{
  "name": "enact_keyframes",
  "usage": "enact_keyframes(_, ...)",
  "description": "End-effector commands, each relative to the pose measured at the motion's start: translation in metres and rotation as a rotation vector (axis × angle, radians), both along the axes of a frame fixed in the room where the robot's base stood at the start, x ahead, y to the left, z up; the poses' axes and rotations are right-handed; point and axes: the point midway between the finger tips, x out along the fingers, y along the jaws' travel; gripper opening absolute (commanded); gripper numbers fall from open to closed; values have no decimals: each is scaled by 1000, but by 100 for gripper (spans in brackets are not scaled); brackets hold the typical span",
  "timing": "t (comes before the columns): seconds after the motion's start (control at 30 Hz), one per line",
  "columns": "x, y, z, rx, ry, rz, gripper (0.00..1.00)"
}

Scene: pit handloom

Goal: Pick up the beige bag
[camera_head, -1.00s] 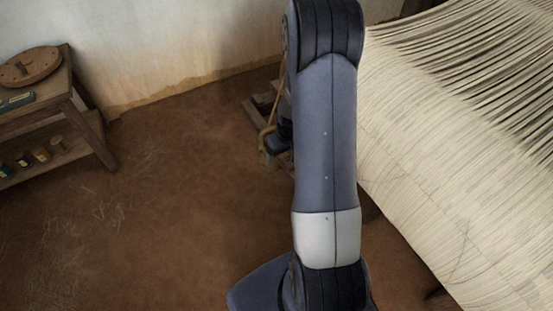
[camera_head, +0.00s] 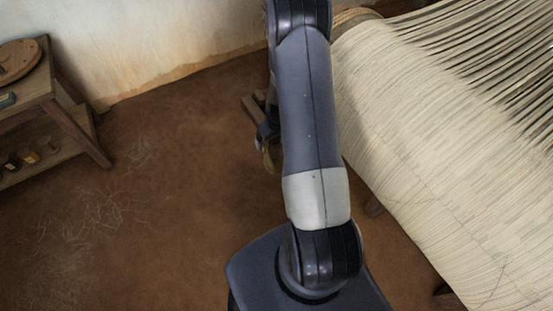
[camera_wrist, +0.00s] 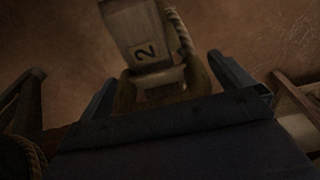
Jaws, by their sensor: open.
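In the wrist view, a beige, block-like thing with a dark "2" (camera_wrist: 140,25) lies ahead of my gripper, with a rope along its right side. It looks like the beige bag, but the picture is dark. A rounded brownish band, perhaps its handle, shows below it between the fingers. My gripper (camera_wrist: 167,88) is open, one finger on each side of that band. I cannot tell whether they touch it.
The loom's cream warp threads (camera_head: 430,130) fill the right side, close to my arm. A wooden shelf table (camera_head: 75,130) stands at the left by the pale wall (camera_head: 150,45). Wooden beams flank my gripper in the wrist view.

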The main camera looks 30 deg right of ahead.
Motion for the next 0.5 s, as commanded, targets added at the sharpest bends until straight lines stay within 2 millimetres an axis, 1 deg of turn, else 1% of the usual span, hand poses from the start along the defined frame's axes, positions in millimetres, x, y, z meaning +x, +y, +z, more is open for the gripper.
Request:
enact_keyframes(0.17, 0, 0, 0, 0, 0, 0, 100)
enact_keyframes(0.5, 0, 0, 0, 0, 0, 0, 72)
